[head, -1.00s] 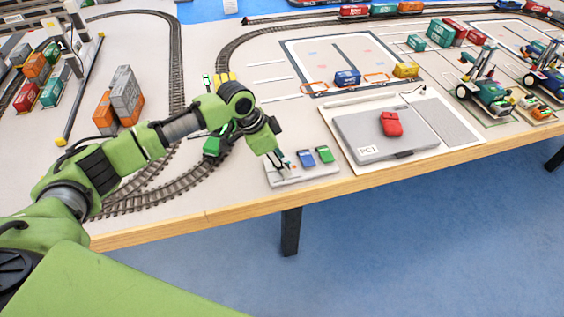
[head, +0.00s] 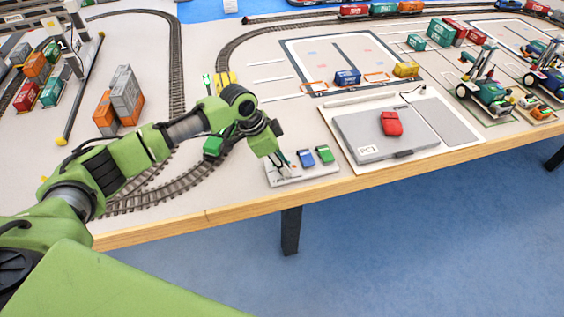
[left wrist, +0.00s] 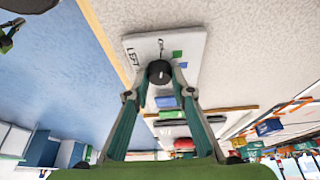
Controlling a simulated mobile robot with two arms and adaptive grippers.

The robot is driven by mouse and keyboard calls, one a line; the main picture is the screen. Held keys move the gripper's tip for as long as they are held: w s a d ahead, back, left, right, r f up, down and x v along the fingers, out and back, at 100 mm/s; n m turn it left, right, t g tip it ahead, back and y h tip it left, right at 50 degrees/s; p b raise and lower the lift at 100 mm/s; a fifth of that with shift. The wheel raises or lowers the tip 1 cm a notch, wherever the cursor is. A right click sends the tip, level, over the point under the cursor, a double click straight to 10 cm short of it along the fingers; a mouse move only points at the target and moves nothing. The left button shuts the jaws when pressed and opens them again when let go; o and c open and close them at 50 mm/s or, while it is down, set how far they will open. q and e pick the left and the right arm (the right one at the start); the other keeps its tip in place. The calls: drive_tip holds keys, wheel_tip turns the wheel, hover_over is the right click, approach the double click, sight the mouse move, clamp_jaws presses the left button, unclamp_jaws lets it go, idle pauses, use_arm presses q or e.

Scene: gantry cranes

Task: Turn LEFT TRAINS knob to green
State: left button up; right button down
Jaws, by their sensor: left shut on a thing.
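The LEFT control plate (head: 296,179) is a pale panel near the table's front edge. In the left wrist view the plate (left wrist: 140,47) shows the word LEFT, a green square (left wrist: 178,54) and a blue square (left wrist: 182,65). The round black knob (left wrist: 159,70) sits on it, with a thin pale pointer toward the top of the picture. My left gripper (head: 284,166) reaches down to the plate. In the wrist view its fingers (left wrist: 160,88) are closed on the knob from both sides. I cannot tell which mark the pointer meets. My right gripper is not seen.
Blue (head: 306,157) and green (head: 325,154) blocks stand close right of my left gripper. A grey PC1 case (head: 365,135) with a red item (head: 391,123) lies further right. Curved train track (head: 165,185) runs to the left. The table's front edge (head: 240,208) is close.

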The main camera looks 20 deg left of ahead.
use_arm(q)
drive_tip(key=m+g, duration=0.1)
drive_tip(key=m, duration=0.1)
drive_tip(key=shift+w+m+h, duration=0.1)
drive_tip(key=shift+m+h, duration=0.2)
drive_tip(key=shift+w+m+g+b, duration=0.1)
drive_tip(key=shift+m+g+b, duration=0.85)
drive_tip(key=shift+m, duration=1.25)
drive_tip(key=o, duration=1.1)
drive_tip(key=shift+a+r, duration=0.1)
drive_tip(key=v, duration=1.1)
drive_tip(key=shift+r, duration=0.35)
drive_tip(key=shift+a, duration=0.15)
